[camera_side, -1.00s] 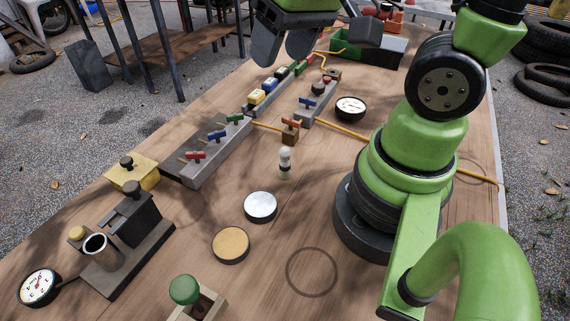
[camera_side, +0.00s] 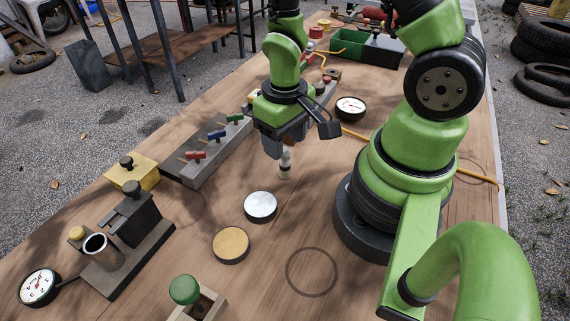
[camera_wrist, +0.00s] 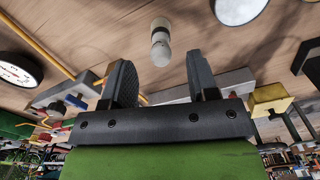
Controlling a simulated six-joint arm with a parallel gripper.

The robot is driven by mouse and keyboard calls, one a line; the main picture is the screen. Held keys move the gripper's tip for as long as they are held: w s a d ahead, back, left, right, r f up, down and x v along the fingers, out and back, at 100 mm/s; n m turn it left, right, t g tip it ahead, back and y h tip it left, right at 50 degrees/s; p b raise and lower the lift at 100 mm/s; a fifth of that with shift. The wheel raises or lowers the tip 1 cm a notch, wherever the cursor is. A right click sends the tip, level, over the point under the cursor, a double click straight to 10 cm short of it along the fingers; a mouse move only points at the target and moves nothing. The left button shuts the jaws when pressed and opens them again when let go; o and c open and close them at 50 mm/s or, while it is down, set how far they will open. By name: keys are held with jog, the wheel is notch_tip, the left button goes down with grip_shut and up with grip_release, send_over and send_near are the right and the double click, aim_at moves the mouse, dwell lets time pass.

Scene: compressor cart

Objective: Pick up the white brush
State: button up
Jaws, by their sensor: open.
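The white brush (camera_side: 285,164) stands upright on the wooden table, small and pale, with a dark band. My gripper (camera_side: 277,150) is close to it in the side view, and its fingers partly cover the brush's upper part. In the wrist view the brush (camera_wrist: 160,46) appears just beyond the fingertips, sideways between the two fingers of my gripper (camera_wrist: 159,77). The fingers are apart with nothing between them. I cannot tell whether any finger touches the brush.
A white disc (camera_side: 261,206) and a tan disc (camera_side: 231,244) lie in front of the brush. A grey block with coloured valve handles (camera_side: 209,150) is to the left. A round gauge (camera_side: 350,107) and yellow hose (camera_side: 355,134) lie to the right. Table between them is clear.

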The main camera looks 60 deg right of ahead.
aim_at(285, 160)
jog(key=shift+f, duration=2.8)
grip_shut()
